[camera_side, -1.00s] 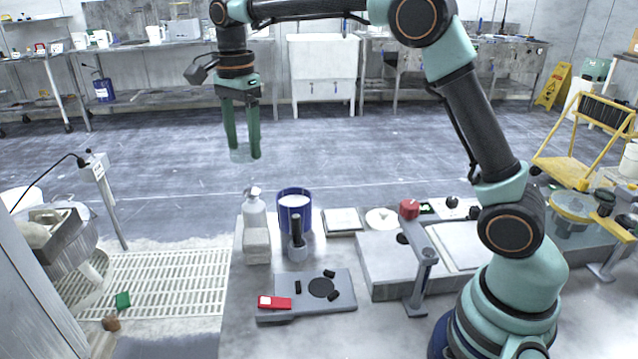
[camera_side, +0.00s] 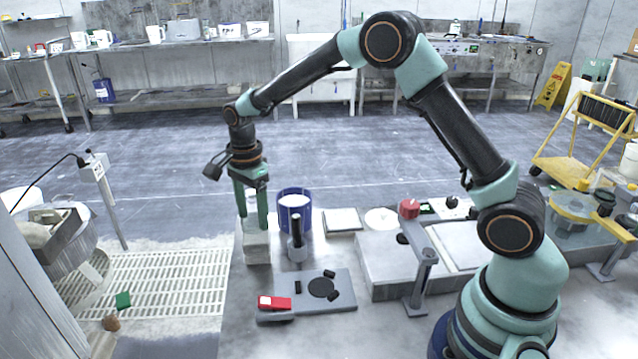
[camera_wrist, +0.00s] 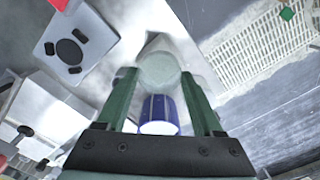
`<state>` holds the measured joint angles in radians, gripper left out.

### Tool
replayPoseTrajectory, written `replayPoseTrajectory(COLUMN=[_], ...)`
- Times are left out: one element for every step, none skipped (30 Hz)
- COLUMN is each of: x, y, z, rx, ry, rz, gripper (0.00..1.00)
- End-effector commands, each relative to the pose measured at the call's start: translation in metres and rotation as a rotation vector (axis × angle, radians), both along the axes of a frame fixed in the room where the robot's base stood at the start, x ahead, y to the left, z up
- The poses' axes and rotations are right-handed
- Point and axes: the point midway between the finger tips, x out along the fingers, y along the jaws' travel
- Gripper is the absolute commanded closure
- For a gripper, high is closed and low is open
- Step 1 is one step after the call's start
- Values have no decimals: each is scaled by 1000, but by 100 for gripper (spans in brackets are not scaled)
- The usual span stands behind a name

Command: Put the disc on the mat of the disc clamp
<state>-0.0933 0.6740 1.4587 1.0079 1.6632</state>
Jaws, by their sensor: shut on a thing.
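The disc (camera_wrist: 160,70) is pale, green-tinted and see-through; in the wrist view it sits between the tips of my two green fingers. My gripper (camera_side: 253,222) is shut on it, above the left end of the bench. In the side view the disc is hard to make out against the pale things behind it. The disc clamp is a grey plate (camera_side: 343,285) with a red handle (camera_side: 275,302) and small black pads. Its round black mat (camera_side: 321,287) is bare, to the right of and nearer the camera than my gripper. The mat also shows in the wrist view (camera_wrist: 68,52).
A pale block (camera_side: 256,248) and a mostly hidden white bottle stand by my fingers. A grey machine with a red knob (camera_side: 409,208) is to the right.

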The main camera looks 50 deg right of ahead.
Motion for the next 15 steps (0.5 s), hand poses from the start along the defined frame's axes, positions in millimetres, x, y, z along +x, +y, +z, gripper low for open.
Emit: replayPoseTrajectory(x=[-1, -1, -1, -1, -1, -1, 0, 0, 0, 0, 0, 0, 0, 0, 0], y=[0, 0, 0, 0, 0, 0, 0, 0, 0, 0, 0, 0, 0, 0, 0], z=[-8, -13, -19, -23, -26, -29, -30, -30, -30, -30, -30, -30, -30, -30, -30], rx=[0, 0, 0, 0, 0, 0, 0, 0, 0, 0, 0, 0, 0, 0, 0], ry=[3, 5, 4, 4, 4, 2, 1, 0, -1, -1, -1, -1, 0, 0, 0], rz=[0, 0, 0, 0, 0, 0, 0, 0, 0, 0, 0, 0, 0, 0, 0], gripper=[100, 100, 100, 100, 100, 100, 100, 100, 100, 100, 100, 100, 20, 9, 2])
